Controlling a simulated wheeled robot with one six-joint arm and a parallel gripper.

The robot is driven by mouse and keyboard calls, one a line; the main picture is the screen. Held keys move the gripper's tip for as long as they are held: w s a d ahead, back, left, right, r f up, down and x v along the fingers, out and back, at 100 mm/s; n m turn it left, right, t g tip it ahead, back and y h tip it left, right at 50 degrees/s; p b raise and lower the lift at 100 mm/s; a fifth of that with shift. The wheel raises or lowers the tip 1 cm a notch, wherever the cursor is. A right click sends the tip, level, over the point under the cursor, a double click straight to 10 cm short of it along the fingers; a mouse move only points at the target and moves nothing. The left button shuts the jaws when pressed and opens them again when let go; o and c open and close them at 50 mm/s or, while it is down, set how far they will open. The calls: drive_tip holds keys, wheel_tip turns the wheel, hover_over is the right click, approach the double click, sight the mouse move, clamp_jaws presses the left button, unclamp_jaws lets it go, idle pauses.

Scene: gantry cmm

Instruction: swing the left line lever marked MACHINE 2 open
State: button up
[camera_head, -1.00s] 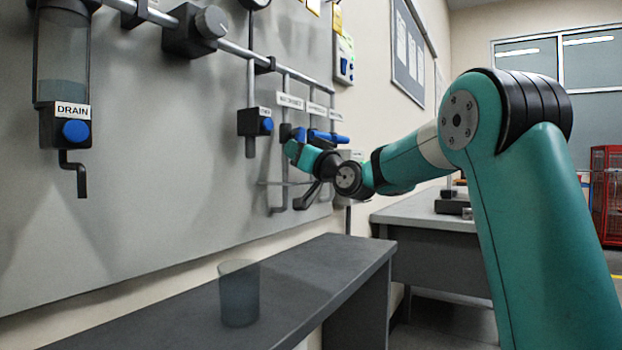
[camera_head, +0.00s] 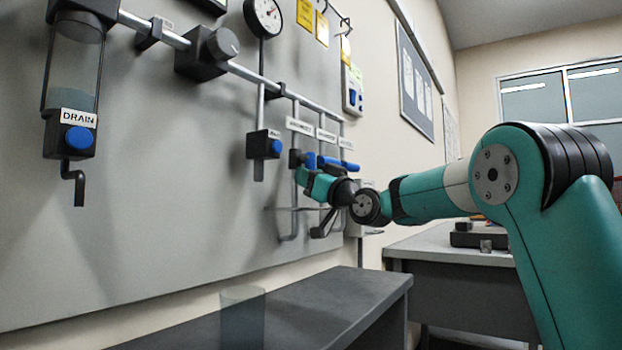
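Several line levers with blue handles (camera_head: 334,163) sit on the drop pipes at the right end of the panel, under small white labels (camera_head: 299,126). The label text is too small for me to read, so I cannot tell which one is MACHINE 2. My gripper (camera_head: 304,178) is at these levers, close to the left one. My own wrist hides part of the levers. The fingers are too small and covered to show whether they are open, shut or touching a handle.
A DRAIN block with a blue button (camera_head: 79,138) hangs at the left below a clear cylinder (camera_head: 76,70). A pressure gauge (camera_head: 263,17) and a black knob (camera_head: 222,43) sit higher on the panel. A clear cup (camera_head: 242,315) stands on the dark bench (camera_head: 320,300) below.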

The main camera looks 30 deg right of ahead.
drive_tip(key=shift+o, duration=1.1)
drive_tip(key=b+v, duration=0.3)
drive_tip(key=v, duration=1.4)
drive_tip(key=shift+s+b, duration=0.2)
drive_tip(key=shift+b, duration=0.1)
drive_tip(key=shift+f, duration=0.1)
